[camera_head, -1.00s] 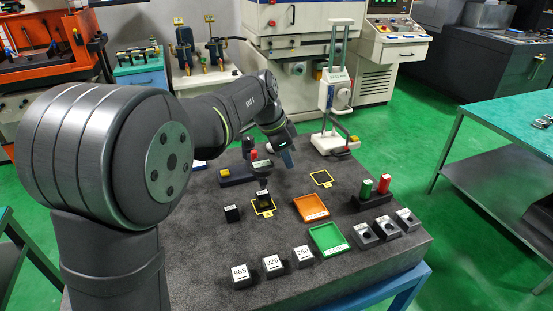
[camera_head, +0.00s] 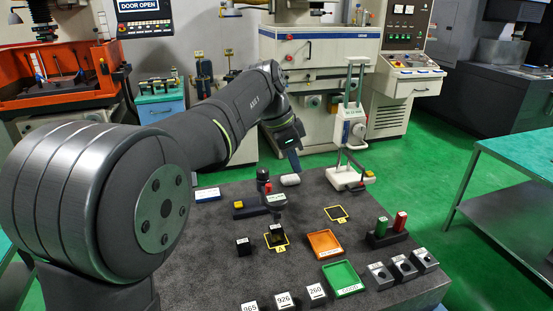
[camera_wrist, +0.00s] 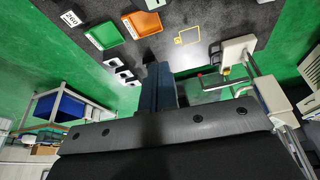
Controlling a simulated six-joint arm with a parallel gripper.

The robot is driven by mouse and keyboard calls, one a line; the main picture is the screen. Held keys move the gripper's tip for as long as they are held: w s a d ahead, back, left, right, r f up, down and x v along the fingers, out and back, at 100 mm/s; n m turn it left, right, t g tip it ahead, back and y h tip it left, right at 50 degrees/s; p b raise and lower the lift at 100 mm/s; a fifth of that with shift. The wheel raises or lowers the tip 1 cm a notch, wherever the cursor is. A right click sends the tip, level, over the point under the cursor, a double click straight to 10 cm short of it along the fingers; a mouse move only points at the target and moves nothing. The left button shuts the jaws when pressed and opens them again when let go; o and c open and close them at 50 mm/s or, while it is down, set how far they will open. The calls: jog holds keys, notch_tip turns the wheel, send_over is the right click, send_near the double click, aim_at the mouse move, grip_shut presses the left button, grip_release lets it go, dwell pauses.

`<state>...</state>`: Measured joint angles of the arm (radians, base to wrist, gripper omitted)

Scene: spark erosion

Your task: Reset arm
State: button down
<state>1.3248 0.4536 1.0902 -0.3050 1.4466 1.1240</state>
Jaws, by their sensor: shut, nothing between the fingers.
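My gripper (camera_head: 294,161) is above the back part of the dark table (camera_head: 205,275) in the head view, with its fingers pointing down. The fingers are together and hold nothing. In the wrist view my gripper (camera_wrist: 158,88) reaches up the middle of the picture, its dark fingers side by side. No object touches the fingertips.
An orange tray (camera_head: 324,244) and a green tray (camera_head: 343,278) lie on the table. Numbered blocks, including 926 (camera_head: 283,300), sit at the front. A dark block stands on yellow square A (camera_head: 277,241). A white stand (camera_head: 348,178) rises at the back right.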

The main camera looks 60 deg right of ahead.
aim_at(270, 195)
notch_tip(270, 195, down, 9)
jog(key=shift+w+a+f, duration=0.2)
jog(key=shift+w+a, duration=0.05)
jog(key=shift+w, duration=0.05)
dwell(0.5)
